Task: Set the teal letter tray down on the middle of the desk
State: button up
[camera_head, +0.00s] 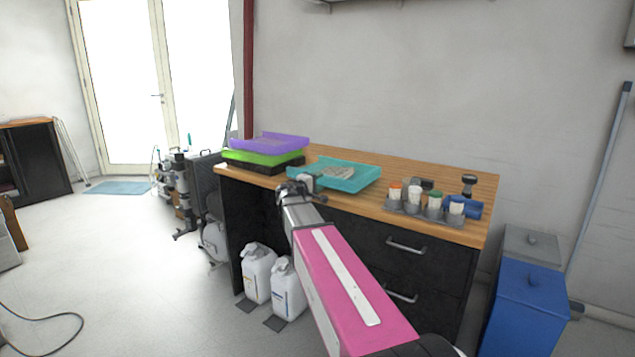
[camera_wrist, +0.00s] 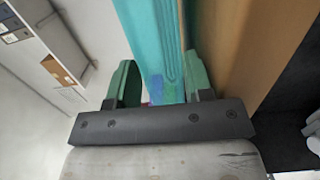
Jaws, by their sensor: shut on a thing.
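The teal letter tray (camera_head: 352,184) is over the middle of the wooden desk top (camera_head: 415,172), roughly level, with a small greyish item inside it. I cannot tell whether its underside touches the desk. My gripper (camera_head: 302,184) is at the tray's front-left edge in the head view. In the wrist view, my gripper (camera_wrist: 163,85) has its two green-padded fingers on either side of the wall of the teal tray (camera_wrist: 145,35), shut on it. The fingertips are partly hidden in the head view.
A stack of purple (camera_head: 270,142), green (camera_head: 262,159) and dark trays stands on the desk's left end. A grey rack of capped containers (camera_head: 427,209) stands at the right, beside a blue item and a stamp-like object (camera_head: 468,184). Desk surface shows between tray and rack.

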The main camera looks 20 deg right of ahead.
jog(key=shift+f, duration=0.15)
jog(key=o, duration=1.1)
jog(key=shift+f, duration=0.15)
